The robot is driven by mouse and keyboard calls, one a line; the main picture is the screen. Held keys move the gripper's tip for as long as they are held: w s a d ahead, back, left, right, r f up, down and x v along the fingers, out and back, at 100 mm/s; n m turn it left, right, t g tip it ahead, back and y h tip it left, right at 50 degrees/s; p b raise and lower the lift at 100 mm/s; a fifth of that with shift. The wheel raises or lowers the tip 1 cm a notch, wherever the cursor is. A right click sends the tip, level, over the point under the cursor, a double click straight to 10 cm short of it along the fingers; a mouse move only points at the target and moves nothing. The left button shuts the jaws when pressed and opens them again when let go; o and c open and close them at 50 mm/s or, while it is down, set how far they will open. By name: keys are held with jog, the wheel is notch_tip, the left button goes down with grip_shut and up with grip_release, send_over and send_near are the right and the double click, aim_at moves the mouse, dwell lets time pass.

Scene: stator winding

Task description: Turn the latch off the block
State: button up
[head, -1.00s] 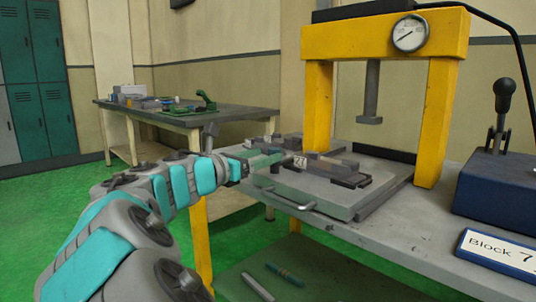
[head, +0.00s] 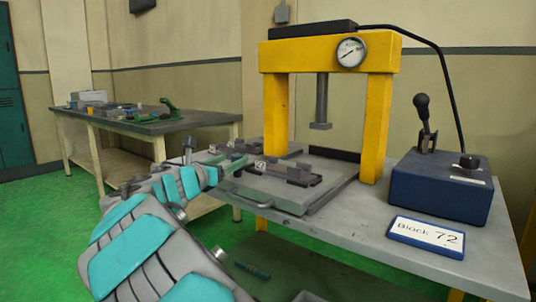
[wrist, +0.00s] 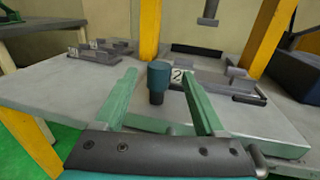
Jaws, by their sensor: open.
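In the wrist view, my gripper (wrist: 158,75) is open, its two green fingers apart. A teal cylindrical knob on a dark stem (wrist: 158,78) stands upright between the fingers in the picture. I cannot tell if it is the latch's knob or if the fingers reach around it. Right behind it is a grey block with a white number tag (wrist: 177,76), partly hidden by the right finger. In the head view, this dark grey block (head: 292,170) lies on the press plate, and my gripper (head: 234,163) is at its left. The latch's shape is not clear.
A yellow press frame (head: 376,130) stands over the plate (head: 285,195), its ram (head: 321,105) above the block. Another tagged block (wrist: 95,46) lies to the left.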

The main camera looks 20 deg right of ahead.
jog(key=x, duration=0.7)
jog(key=shift+w+d, duration=0.1)
jog(key=shift+w, duration=0.1)
jog(key=shift+c, duration=0.4)
jog(key=shift+f, duration=0.1)
grip_shut()
dwell(0.7)
